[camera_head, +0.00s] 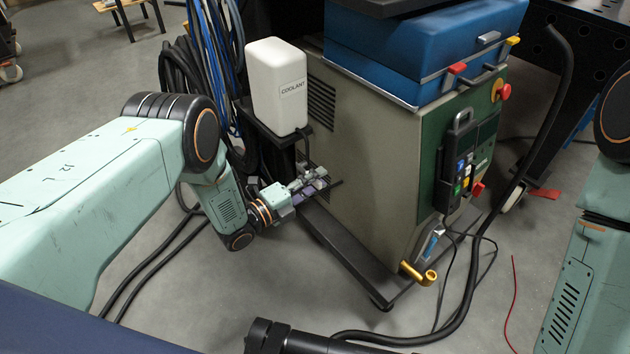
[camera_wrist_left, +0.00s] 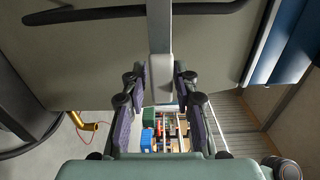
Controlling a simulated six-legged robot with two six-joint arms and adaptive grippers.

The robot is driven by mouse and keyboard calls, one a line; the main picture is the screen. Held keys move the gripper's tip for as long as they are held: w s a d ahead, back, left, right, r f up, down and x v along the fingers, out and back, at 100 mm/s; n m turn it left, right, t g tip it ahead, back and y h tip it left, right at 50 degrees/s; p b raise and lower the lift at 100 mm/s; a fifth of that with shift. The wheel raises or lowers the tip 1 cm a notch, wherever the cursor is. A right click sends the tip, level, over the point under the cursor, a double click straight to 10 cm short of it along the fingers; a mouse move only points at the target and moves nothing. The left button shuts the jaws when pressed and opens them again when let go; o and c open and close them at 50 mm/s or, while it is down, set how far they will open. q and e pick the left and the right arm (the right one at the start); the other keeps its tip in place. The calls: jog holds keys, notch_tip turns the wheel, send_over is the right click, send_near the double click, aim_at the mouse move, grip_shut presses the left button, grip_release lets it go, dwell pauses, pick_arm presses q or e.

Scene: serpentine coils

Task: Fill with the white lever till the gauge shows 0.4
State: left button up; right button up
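My left gripper (camera_head: 312,186) is low beside the left side of the grey machine cabinet (camera_head: 362,160), below the coolant bottle. In the left wrist view its two fingers (camera_wrist_left: 160,85) stand on either side of a pale grey-white bar (camera_wrist_left: 160,40), which comes down from the top and ends in a thicker part between them. This may be the white lever. In the head view the bar cannot be made out. I see no readable gauge. My right gripper is out of view.
A white coolant bottle (camera_head: 277,86) stands on a shelf above my left gripper. Blue and black cables (camera_head: 212,60) hang behind it. A blue case (camera_head: 424,45) sits on top. A yellow tap-like handle (camera_head: 418,273) juts out low at the front. Black hose crosses the floor.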

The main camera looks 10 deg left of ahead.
pick_arm(q)
jog(key=shift+o, duration=1.1)
jog(key=v, duration=1.2)
